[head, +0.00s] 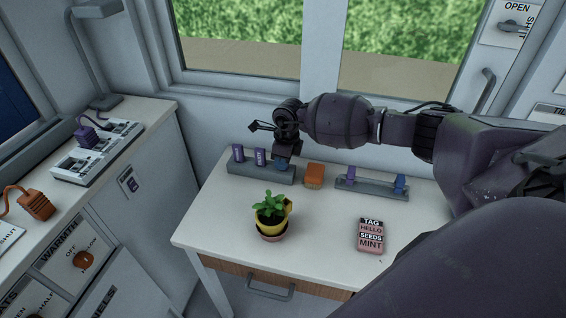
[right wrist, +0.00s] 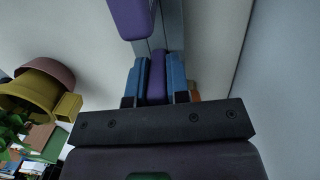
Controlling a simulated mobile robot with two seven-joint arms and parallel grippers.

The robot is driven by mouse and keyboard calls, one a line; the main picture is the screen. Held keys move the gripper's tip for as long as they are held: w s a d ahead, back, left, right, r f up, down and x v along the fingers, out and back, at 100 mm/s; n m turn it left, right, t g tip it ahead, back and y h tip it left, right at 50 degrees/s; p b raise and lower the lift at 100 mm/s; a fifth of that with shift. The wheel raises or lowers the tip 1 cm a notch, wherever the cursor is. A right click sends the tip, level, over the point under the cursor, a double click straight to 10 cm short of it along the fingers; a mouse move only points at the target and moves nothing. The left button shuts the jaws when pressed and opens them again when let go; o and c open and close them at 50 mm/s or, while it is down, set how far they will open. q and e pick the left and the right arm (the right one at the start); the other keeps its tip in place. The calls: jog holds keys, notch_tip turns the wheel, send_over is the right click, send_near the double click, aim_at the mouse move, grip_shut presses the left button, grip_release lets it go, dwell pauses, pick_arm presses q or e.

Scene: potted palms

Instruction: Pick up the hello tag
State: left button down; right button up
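A grey rack (head: 240,171) at the back left of the white table holds purple tags with white labels too small to read surely, one at the left (head: 238,153) and one beside it (head: 260,157). My right gripper (head: 282,164) points down at the rack's right end. In the right wrist view, its two blue fingers (right wrist: 157,80) press on both sides of a narrow purple tag (right wrist: 157,75). Another purple tag (right wrist: 130,18) stands close by. A pink card (head: 370,236) reads "TAG HELLO SEEDS MINT". My left gripper is not in view.
An orange block (head: 314,176) sits just right of the gripper. A second grey rack (head: 372,187) holds a purple and a blue piece. A plant in a yellow pot (head: 271,213) stands in front. The table's front right is mostly clear. A window and wall stand behind.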

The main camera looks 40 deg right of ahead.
jog(key=shift+c, duration=0.8)
